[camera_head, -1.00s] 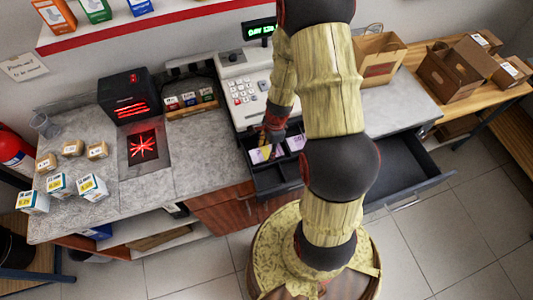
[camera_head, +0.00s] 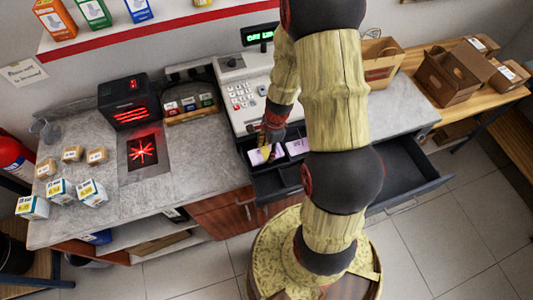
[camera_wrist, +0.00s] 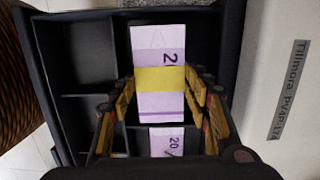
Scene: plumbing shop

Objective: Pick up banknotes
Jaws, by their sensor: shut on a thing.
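A bundle of pale purple banknotes (camera_wrist: 158,105) with a yellow band (camera_wrist: 160,78) is between the fingers of my gripper (camera_wrist: 160,108) in the wrist view. My gripper is shut on this bundle, at or just above the open cash drawer (camera_wrist: 88,92). The exact height is hard to tell. In the head view my gripper (camera_head: 267,150) reaches down into the drawer, partly covering the bundle (camera_head: 259,156). More purple notes marked 20 (camera_wrist: 168,142) lie in the drawer below the bundle in the wrist view. Other pale notes (camera_head: 298,147) show to the right in the head view.
The cash register (camera_head: 243,95) stands behind the drawer. A second, larger drawer (camera_head: 405,165) is open at the right. Small priced boxes (camera_head: 92,192) and a black red-lit scanner (camera_head: 130,98) are on the left counter. Drawer walls and dividers surround my gripper closely.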

